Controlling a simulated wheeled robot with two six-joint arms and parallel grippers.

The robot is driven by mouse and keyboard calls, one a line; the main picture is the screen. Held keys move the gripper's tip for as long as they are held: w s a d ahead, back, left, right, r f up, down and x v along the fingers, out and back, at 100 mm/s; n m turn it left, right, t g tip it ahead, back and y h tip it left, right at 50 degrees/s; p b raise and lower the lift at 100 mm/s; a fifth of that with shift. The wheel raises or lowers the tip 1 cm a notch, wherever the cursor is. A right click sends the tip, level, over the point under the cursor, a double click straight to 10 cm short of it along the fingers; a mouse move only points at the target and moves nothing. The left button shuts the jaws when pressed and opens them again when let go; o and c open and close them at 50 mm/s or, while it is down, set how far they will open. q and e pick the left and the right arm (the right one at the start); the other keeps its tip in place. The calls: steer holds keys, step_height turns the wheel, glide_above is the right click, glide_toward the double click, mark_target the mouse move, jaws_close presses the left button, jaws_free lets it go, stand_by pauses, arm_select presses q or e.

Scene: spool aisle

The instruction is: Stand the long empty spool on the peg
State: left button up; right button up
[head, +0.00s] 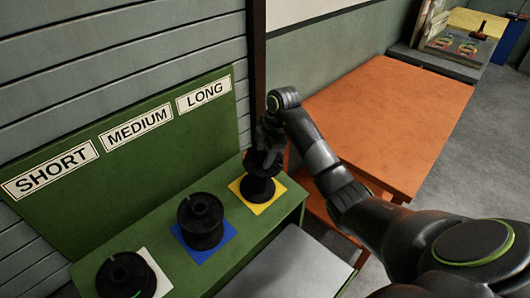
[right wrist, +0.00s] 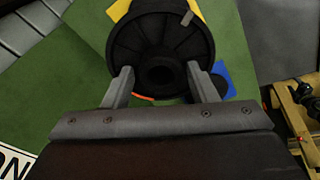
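The long black spool (head: 258,188) stands upright over the yellow square (head: 276,190) below the LONG sign in the head view. No bare peg shows there. My right gripper (head: 265,150) is at the spool's upper end, dark against dark. In the right wrist view, the fingers (right wrist: 161,76) stand apart on either side of the black spool's round end (right wrist: 165,40), with its centre hole between them. Whether they press on it cannot be told. The yellow square shows partly behind it. My left gripper is not in view.
A medium spool (head: 202,220) stands on a blue square (head: 222,235), and a short spool (head: 125,274) on a white square. The green sign board (head: 130,165) rises behind them. An orange table (head: 390,115) lies to the right, beside my right arm. Grey floor is clear at far right.

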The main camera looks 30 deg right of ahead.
steer(key=shift+o, duration=1.3)
steer(key=shift+r, duration=0.1)
steer(key=shift+d+r, duration=0.1)
steer(key=shift+r, duration=0.25)
steer(key=b+v, duration=0.2)
steer(key=v, duration=0.3)
steer(key=shift+s+r, duration=0.1)
steer(key=p+v, duration=1.1)
steer(key=shift+r, duration=0.15)
